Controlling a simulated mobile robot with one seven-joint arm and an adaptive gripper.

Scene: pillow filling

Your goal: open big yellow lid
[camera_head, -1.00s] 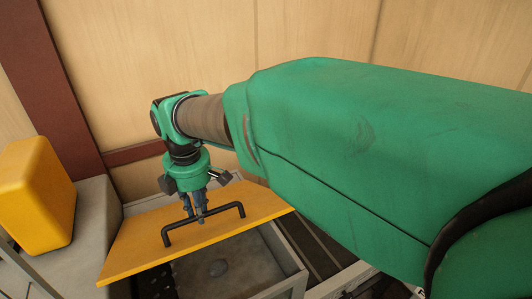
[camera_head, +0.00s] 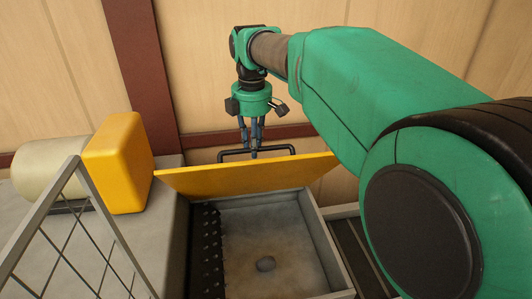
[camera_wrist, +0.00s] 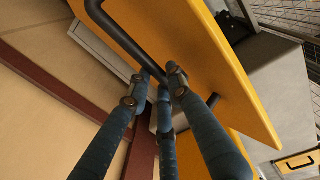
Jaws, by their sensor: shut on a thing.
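The big yellow lid (camera_head: 245,178) is tilted up at the back of a grey metal box (camera_head: 325,235), and the box's inside shows below it. A black bar handle (camera_head: 285,149) is fixed on the lid. My gripper (camera_head: 254,155) is at the middle of the handle, with its fingers shut on it. In the wrist view my blue-grey fingers (camera_wrist: 165,85) close around the black handle (camera_wrist: 120,38), with the yellow lid (camera_wrist: 215,75) beside them. The exact finger contact is partly hidden.
A yellow block-shaped part (camera_head: 120,165) with a cream cylinder (camera_head: 55,168) stands left of the box. A mesh-filled metal frame (camera_head: 70,230) is at the front left. A wooden wall (camera_head: 200,60) is close behind the lid.

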